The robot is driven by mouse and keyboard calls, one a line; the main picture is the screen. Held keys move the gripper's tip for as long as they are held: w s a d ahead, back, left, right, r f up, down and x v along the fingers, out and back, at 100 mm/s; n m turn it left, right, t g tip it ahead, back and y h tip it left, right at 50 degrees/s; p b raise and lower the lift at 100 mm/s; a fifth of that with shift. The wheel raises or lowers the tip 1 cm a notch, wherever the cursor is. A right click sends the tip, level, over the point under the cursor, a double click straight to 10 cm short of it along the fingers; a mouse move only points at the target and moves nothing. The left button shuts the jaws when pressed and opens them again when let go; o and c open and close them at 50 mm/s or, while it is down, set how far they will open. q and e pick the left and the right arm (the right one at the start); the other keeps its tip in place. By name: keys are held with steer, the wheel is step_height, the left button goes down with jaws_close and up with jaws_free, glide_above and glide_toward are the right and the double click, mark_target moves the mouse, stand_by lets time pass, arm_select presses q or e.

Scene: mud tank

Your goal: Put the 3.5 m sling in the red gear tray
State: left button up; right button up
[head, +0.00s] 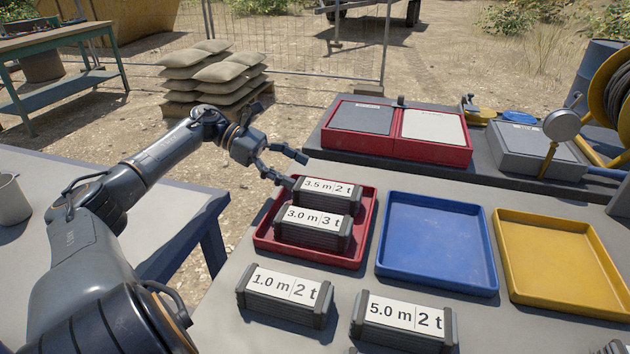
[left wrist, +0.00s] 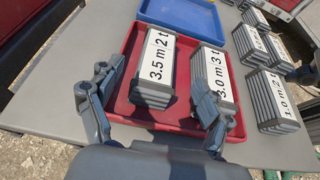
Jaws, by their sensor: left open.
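The 3.5 m 2 t sling (head: 327,196), a grey bundle with a white label, sits in the far part of the red gear tray (head: 262,238). It lies beside the 3.0 m 3 t sling (head: 312,229), in the same tray. My left gripper (head: 291,170) is open at the tray's far left edge, close to the 3.5 m sling's left end. In the left wrist view the 3.5 m sling (left wrist: 155,68) lies between the spread fingers and beyond them, with nothing gripped. My right gripper is not in view.
An empty blue tray (head: 437,286) and yellow tray (head: 568,305) stand to the right. The 1.0 m sling (head: 285,295) and 5.0 m sling (head: 403,322) lie in front. A red case (head: 450,154) and a gauge (head: 561,125) stand behind.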

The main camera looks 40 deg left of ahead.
arm_select(q)
steer(key=shift+v, duration=1.85)
